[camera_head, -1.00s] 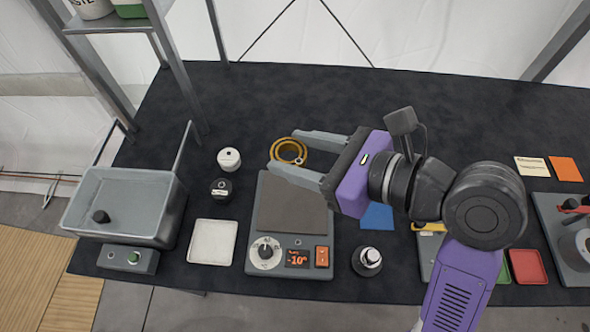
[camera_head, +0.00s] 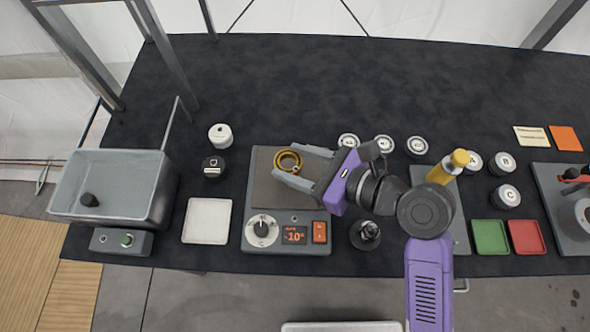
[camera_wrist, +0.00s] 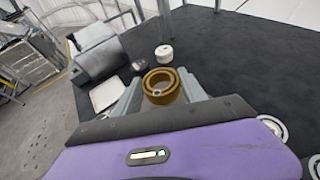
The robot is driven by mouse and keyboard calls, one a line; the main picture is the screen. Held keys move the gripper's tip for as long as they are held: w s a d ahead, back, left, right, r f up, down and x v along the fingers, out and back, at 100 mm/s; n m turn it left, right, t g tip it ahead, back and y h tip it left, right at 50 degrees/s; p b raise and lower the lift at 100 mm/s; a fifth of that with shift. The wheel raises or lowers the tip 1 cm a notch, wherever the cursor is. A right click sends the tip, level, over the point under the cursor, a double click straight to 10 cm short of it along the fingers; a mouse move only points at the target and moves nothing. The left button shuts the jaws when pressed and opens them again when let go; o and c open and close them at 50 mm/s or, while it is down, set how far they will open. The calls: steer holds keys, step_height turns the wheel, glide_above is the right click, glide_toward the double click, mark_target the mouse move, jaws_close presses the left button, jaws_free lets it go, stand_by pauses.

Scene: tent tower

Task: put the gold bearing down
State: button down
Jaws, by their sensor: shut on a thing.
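The gold bearing (camera_head: 289,161) is a gold ring with a small pale tag or disc on its edge. My gripper (camera_head: 287,164) is shut on it, one finger on each side. In the head view it appears over the brown-grey plate of the hot/cold plate unit (camera_head: 258,192); I cannot tell whether it touches the plate. In the wrist view the gold bearing (camera_wrist: 161,87) sits between the two grey fingers of my gripper (camera_wrist: 160,92). Its ring opening faces up toward the camera.
The plate unit's display reads -10. A white tray (camera_head: 207,221), a black jar (camera_head: 213,167) and a white jar (camera_head: 220,136) stand left of it. A grey basin (camera_head: 110,186) is farther left. Several lidded pots stand right. The table's back is clear.

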mark_target(297, 174)
steer(key=shift+f, duration=2.1)
steer(key=c, duration=0.6)
jaws_free()
steer(key=shift+f, duration=0.15)
steer(key=shift+c, duration=0.2)
steer(key=shift+s+d+r, duration=0.1)
steer(key=shift+d+r, duration=0.1)
steer(key=v, duration=1.1)
steer(key=shift+s+d+b, duration=0.2)
steer(key=shift+d+b, duration=0.05)
steer(key=shift+b, duration=0.1)
steer(key=shift+r, duration=0.15)
